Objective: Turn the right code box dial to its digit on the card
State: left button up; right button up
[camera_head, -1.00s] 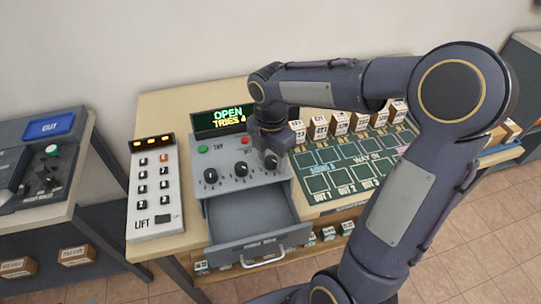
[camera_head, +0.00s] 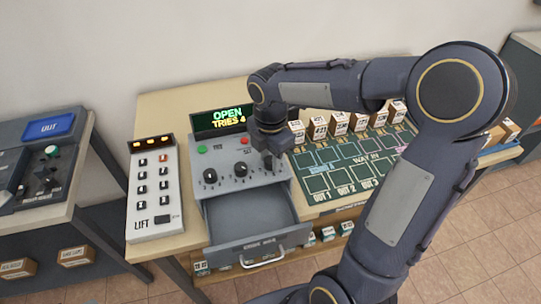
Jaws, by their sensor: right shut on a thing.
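The grey code box (camera_head: 225,164) stands on the table with its drawer (camera_head: 250,220) pulled open. Its left dial (camera_head: 210,176) and middle dial (camera_head: 240,170) show on the front panel. The right dial is hidden behind my right gripper (camera_head: 273,163), which points down over its place and is shut on it. A display (camera_head: 219,120) behind the box reads "OPEN" and "TRIES" in green and yellow. I cannot make out a digit card. My left gripper is not in view.
A lift keypad (camera_head: 153,190) stands left of the box. A green board (camera_head: 340,165) with marked squares lies to the right, with several small boxes (camera_head: 338,124) behind it. A separate console (camera_head: 45,160) stands far left.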

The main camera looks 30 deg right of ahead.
jog(key=m, duration=0.7)
jog(key=shift+m, duration=0.4)
jog(key=m, duration=0.3)
jog(key=shift+m, duration=2)
jog(key=o, duration=1)
